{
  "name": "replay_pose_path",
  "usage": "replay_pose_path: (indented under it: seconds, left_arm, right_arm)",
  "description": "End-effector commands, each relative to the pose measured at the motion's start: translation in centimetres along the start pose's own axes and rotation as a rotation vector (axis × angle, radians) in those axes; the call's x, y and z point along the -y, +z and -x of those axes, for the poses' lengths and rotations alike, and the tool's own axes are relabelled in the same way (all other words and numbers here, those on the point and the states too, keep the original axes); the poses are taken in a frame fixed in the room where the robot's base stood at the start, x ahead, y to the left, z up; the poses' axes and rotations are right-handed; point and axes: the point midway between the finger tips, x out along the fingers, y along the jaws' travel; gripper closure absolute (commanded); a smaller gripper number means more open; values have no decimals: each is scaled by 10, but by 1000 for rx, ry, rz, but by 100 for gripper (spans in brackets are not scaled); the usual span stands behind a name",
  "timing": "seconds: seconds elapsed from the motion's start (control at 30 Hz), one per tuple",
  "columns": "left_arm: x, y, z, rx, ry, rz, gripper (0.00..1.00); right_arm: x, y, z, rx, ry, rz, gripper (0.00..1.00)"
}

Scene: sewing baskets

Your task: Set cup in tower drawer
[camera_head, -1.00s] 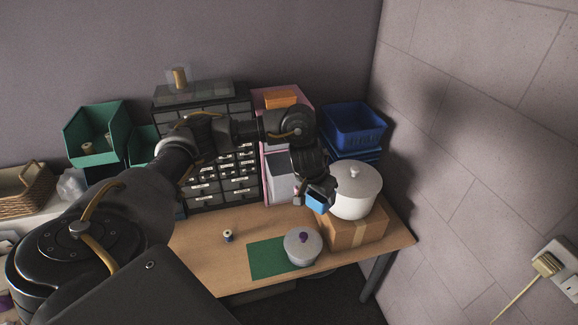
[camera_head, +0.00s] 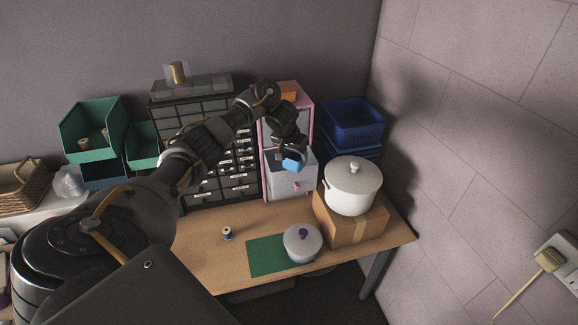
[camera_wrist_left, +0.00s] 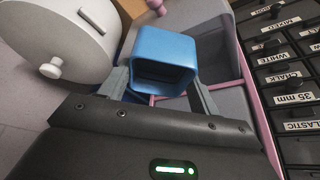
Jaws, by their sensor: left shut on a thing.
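The blue cup (camera_head: 294,164) is held by my left gripper (camera_head: 291,153) over the pulled-out drawer of the pink tower. The tower (camera_head: 266,170) has pink edges, and the drawer (camera_head: 284,189) has a pale grey front with a pink knob. In the left wrist view, the cup (camera_wrist_left: 163,48) sits tilted between the two fingers of the gripper (camera_wrist_left: 160,88), its opening facing the camera. Pale drawer walls show around it. Whether the cup touches the drawer is hidden. My right gripper is out of view.
A black cabinet of small labelled drawers (camera_head: 237,183) stands left of the tower. A white lidded pot (camera_head: 352,190) on a cardboard box (camera_head: 350,226) is close on the right. A smaller lidded pot (camera_head: 302,245) and thread spool (camera_head: 227,233) are in front. Blue crates (camera_head: 352,122) stand behind.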

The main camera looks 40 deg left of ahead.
Motion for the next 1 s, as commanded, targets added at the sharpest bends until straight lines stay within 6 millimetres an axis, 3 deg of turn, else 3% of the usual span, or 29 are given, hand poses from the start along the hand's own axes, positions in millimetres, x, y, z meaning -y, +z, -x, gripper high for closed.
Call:
replay_pose_path:
  seconds: [0.03,0.23,0.4,0.67,1.0]
  left_arm:
    - [8,-7,-9,-3,0,9,63]
    - [32,-29,-22,-5,1,5,63]
    - [36,-24,-39,1,0,-3,63]
    - [36,-22,-43,0,-1,-3,63]
    - [39,-10,-76,1,-2,-1,63]
  right_arm:
    - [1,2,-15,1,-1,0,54]
    - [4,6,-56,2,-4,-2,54]
    - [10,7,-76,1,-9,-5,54]
    - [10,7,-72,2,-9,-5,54]
    - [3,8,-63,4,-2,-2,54]
